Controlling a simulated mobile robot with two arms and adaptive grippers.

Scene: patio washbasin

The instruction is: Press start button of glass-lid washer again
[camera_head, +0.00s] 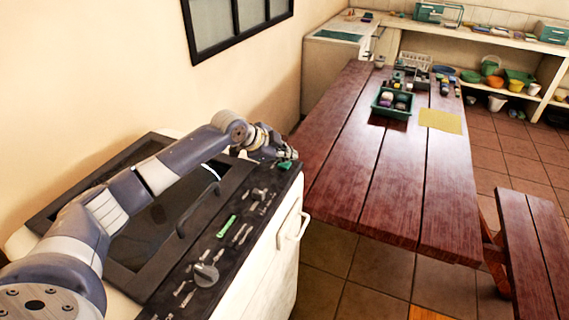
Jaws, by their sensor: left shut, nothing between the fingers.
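The glass-lid washer (262,262) stands at the lower left against the wall, with a dark top and a white front. Its dark glass lid (150,232) is down, with a curved dark handle (196,208). A black control panel along the front edge carries a grey knob (205,275), a green bar (226,226) and several small pale marks. My left arm reaches across the lid. My left gripper (284,158) is shut and empty at the panel's far end, close to a small green part (289,165), probably a button. I cannot tell whether they touch. My right gripper is out of view.
A long reddish wooden table (345,175) stands right of the washer, holding a green crate (390,112) and a yellow mat (440,121). A bench (530,250) is at the right. A white handle (293,225) juts from the washer's front. Tiled floor lies between.

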